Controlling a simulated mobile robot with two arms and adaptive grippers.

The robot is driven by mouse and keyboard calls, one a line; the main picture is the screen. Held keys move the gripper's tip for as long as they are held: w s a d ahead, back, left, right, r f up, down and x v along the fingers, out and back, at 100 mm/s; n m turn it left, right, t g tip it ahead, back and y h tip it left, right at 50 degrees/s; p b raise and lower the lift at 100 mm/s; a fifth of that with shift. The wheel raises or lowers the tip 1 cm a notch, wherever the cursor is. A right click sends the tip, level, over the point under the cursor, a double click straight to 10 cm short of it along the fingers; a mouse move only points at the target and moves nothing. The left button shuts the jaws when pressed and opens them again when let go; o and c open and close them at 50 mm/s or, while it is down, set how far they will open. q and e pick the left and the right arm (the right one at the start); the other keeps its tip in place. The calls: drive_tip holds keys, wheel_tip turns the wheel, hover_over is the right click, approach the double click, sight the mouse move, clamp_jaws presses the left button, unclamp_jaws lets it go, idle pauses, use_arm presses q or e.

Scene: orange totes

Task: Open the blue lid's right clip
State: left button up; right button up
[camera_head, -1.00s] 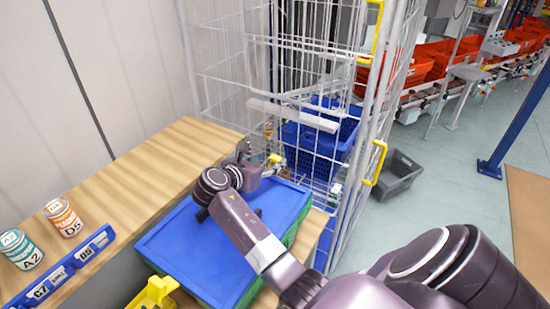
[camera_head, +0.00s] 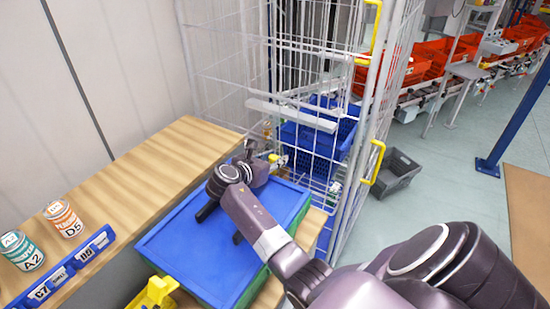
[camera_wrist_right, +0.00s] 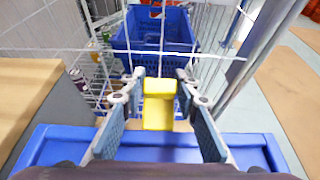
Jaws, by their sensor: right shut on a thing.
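The blue lid (camera_head: 185,255) lies flat on a green tote on the wooden bench. It also shows along the bottom of the right wrist view (camera_wrist_right: 60,145). The yellow right clip (camera_wrist_right: 158,104) is at the lid's far edge, upright between the fingers. My right gripper (camera_wrist_right: 159,84) is shut on this clip, with one finger on each side. In the head view my right gripper (camera_head: 280,161) is small, at the lid's far end, and my arm hides part of the lid. Another yellow piece (camera_head: 154,294) is at the lid's near left end. My left gripper is not in view.
A wire cage trolley (camera_head: 335,190) with blue crates (camera_head: 318,135) stands close beyond the clip. Two cans, orange (camera_head: 64,218) and teal (camera_head: 22,250), stand on the wooden bench (camera_head: 150,170) at left. A grey crate (camera_head: 392,172) is on the floor.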

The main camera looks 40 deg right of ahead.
drive_tip(key=shift+s+a+h, duration=0.1)
drive_tip(key=shift+a+h, duration=0.05)
drive_tip(key=shift+h, duration=0.35)
drive_tip(key=shift+c, duration=0.2)
drive_tip(key=shift+a+r+h, duration=0.1)
drive_tip(key=shift+r+h, duration=0.1)
drive_tip(key=shift+h, duration=0.1)
drive_tip(key=o, duration=1.1)
drive_tip(key=shift+o, duration=0.2)
drive_tip(key=v, duration=1.2)
drive_tip(key=shift+s, duration=0.15)
